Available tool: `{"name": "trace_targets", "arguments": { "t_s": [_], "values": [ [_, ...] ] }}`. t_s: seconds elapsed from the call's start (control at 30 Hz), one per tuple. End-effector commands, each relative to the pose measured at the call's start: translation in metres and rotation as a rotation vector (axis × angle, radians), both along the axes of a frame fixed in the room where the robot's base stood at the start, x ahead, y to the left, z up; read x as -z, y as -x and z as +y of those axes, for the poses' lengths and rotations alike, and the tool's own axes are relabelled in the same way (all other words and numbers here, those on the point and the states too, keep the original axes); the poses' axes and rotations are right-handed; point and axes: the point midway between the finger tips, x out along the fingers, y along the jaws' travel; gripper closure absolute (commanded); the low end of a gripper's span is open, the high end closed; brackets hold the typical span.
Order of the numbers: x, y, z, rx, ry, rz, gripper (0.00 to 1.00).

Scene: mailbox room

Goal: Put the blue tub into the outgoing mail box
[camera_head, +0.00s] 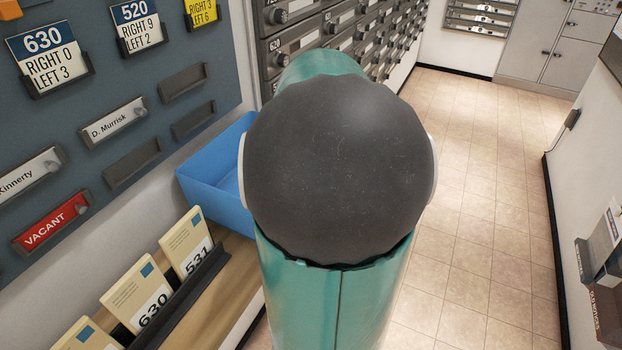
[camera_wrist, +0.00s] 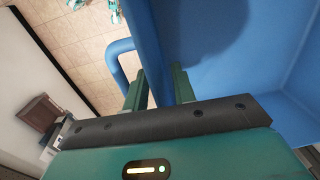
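The blue tub (camera_head: 215,175) stands at the far end of the wooden shelf, partly hidden behind my arm in the head view. In the wrist view its smooth blue inside (camera_wrist: 235,60) fills the upper right, and a blue loop handle (camera_wrist: 122,62) sticks out to the left of its wall. My gripper (camera_wrist: 158,88) has its two teal fingers close together, one on each side of the tub's wall, and looks shut on it. The head view does not show the fingers. I cannot tell whether the tub is lifted off the shelf. I cannot identify the outgoing mail box in these frames.
A dark rack (camera_head: 185,295) with cream numbered envelopes stands on the wooden shelf (camera_head: 232,265), near the tub. A grey-blue panel (camera_head: 130,75) with name plates is on the left wall. Metal mailboxes (camera_head: 345,40) line the wall beyond. The tiled floor (camera_head: 480,200) at right is clear.

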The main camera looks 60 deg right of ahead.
Motion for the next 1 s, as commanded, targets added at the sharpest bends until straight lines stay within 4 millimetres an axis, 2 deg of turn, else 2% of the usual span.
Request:
{"name": "trace_targets", "arguments": {
  "t_s": [0.13, 0.27, 0.5, 0.7, 0.83, 1.0],
  "values": [
    [-0.007, 0.000, 0.000, 0.000, 0.002, -0.001, 0.74],
    [-0.026, 0.000, 0.000, -0.001, 0.004, -0.002, 0.74],
    [-0.078, 0.001, 0.000, -0.001, 0.004, -0.003, 0.74],
    [-0.112, 0.003, 0.000, 0.000, 0.002, -0.001, 0.74],
    [-0.122, 0.003, 0.000, -0.001, 0.000, 0.000, 0.74],
    [-0.124, 0.004, 0.000, 0.000, 0.000, 0.000, 0.74]
  ]
}}
